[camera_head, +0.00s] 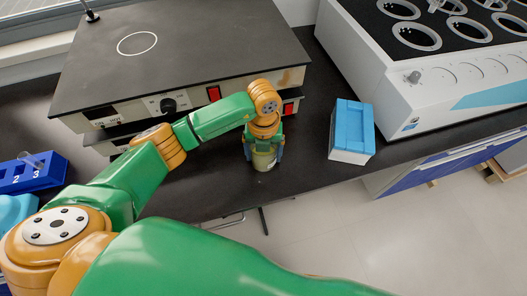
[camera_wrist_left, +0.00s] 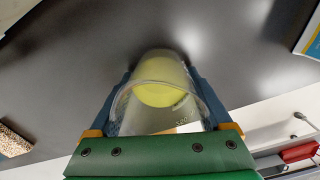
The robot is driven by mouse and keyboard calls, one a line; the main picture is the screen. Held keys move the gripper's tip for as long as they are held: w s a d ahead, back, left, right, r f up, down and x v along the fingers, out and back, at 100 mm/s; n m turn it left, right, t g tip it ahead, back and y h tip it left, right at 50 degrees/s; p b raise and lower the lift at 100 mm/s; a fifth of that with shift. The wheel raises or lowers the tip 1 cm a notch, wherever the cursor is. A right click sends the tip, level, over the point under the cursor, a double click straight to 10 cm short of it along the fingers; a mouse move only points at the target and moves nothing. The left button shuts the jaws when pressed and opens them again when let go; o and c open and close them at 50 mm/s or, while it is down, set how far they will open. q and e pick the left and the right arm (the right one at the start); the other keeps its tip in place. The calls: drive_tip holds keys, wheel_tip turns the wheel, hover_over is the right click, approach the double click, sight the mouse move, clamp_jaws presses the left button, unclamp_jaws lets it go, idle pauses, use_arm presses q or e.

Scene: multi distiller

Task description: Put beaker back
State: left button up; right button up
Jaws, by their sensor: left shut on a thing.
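The clear glass beaker (camera_head: 264,161) holds a yellow-green content and is near the front edge of the dark bench, in front of the heater units. My left gripper (camera_head: 264,150) is shut on it from above, with one blue finger on each side. In the left wrist view the beaker (camera_wrist_left: 158,88) sits between the two fingers of the left gripper (camera_wrist_left: 162,88), its open rim toward the camera. I cannot tell whether its base touches the bench. My right gripper is not in view.
The black-topped heater (camera_head: 190,50) with a white ring stands behind the beaker. A blue-and-white box (camera_head: 351,130) stands to its right. A white machine with round wells (camera_head: 430,75) is at the far right. A blue numbered rack (camera_head: 40,175) is at the left. The bench edge is close.

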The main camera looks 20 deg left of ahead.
use_arm(q)
drive_tip(key=shift+f, duration=0.15)
drive_tip(key=o, duration=1.6)
drive_tip(key=shift+c, duration=0.2)
drive_tip(key=shift+r, duration=0.35)
wheel_tip(320, 180, up, 12)
drive_tip(key=b, duration=0.1)
drive_tip(key=shift+f, duration=0.15)
